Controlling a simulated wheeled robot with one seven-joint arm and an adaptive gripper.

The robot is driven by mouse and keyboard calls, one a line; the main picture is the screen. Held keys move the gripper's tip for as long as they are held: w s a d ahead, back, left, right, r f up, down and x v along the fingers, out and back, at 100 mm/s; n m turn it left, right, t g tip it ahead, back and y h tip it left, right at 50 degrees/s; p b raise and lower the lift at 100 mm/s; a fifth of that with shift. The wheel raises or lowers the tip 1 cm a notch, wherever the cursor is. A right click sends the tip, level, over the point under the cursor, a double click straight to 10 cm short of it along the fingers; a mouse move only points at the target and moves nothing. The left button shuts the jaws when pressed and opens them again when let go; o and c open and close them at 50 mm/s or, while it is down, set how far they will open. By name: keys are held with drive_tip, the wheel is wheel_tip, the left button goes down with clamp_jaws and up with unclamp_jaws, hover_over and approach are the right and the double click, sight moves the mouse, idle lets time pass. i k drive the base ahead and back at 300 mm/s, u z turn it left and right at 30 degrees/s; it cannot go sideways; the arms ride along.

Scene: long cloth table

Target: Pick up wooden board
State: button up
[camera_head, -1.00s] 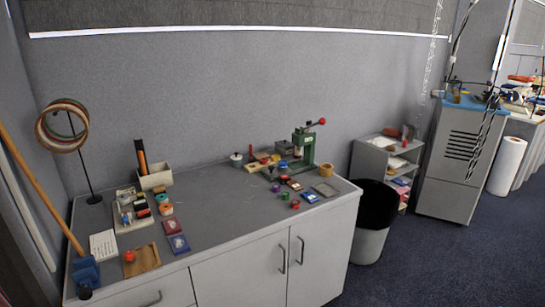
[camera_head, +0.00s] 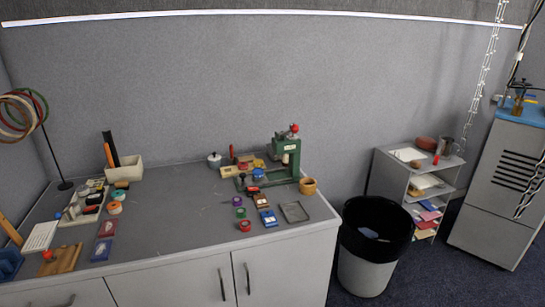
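A brown wooden board (camera_head: 64,261) lies flat on the grey counter top at the lower left, near the front edge. A small red knob-like thing (camera_head: 47,255) is at its left edge; I cannot tell whether it rests on the board. My gripper is not in view, so its state and its distance from the board do not show.
The grey counter (camera_head: 175,215) also bears a white card (camera_head: 41,236), flat boxes, a tray of stamps, and a green press (camera_head: 286,158). A hoop stand (camera_head: 57,160) is at the left. A black-rimmed bin (camera_head: 366,268) and a low shelf (camera_head: 385,178) stand to the right.

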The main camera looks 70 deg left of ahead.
sight(250, 159)
drive_tip(key=i, duration=1.35)
drive_tip(key=u, duration=3.1)
